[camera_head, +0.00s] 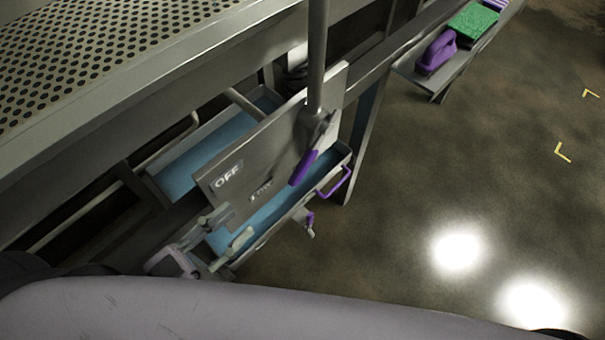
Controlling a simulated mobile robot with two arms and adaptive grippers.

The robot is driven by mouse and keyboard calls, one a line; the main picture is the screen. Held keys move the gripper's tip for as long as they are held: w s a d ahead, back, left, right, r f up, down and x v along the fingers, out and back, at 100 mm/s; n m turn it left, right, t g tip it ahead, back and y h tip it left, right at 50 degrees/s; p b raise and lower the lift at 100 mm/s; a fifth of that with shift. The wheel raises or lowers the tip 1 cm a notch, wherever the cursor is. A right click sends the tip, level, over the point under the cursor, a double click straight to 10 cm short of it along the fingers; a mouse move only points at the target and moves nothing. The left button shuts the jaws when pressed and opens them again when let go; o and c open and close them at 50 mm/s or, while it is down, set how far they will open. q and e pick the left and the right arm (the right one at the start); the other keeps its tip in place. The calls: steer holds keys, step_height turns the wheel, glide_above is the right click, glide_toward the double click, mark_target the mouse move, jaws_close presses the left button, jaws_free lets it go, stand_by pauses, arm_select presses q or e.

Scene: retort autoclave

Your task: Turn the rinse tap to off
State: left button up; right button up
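The rinse tap's purple lever (303,168) slants down and left from its pivot at the foot of a grey vertical pipe (317,60). It is in front of a grey label plate (245,158) with "OFF" at its left and a second, smaller label nearer the lever that is hard to read. The lever points nearer the second label than "OFF". My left gripper (229,231) is below the plate's lower left corner, apart from the lever, with its fingers spread and nothing between them.
Blue-lined trays (262,214) are behind and below the plate, one with a purple handle (338,183). A perforated metal top (90,50) is at upper left. A shelf at upper right holds a purple object (437,52) and a green pad (473,21). Open floor lies right.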

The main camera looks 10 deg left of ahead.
mark_target(296, 174)
arm_select(q)
steer(key=x, duration=0.5)
steer(key=f+p+x, duration=0.1)
steer(key=x, duration=1.1)
steer(key=shift+w+d+f+p, duration=0.1)
steer(key=shift+d+f+p, duration=0.1)
steer(key=shift+p, duration=0.2)
steer(key=shift+c, duration=0.3)
steer(key=shift+a, duration=0.1)
jaws_close()
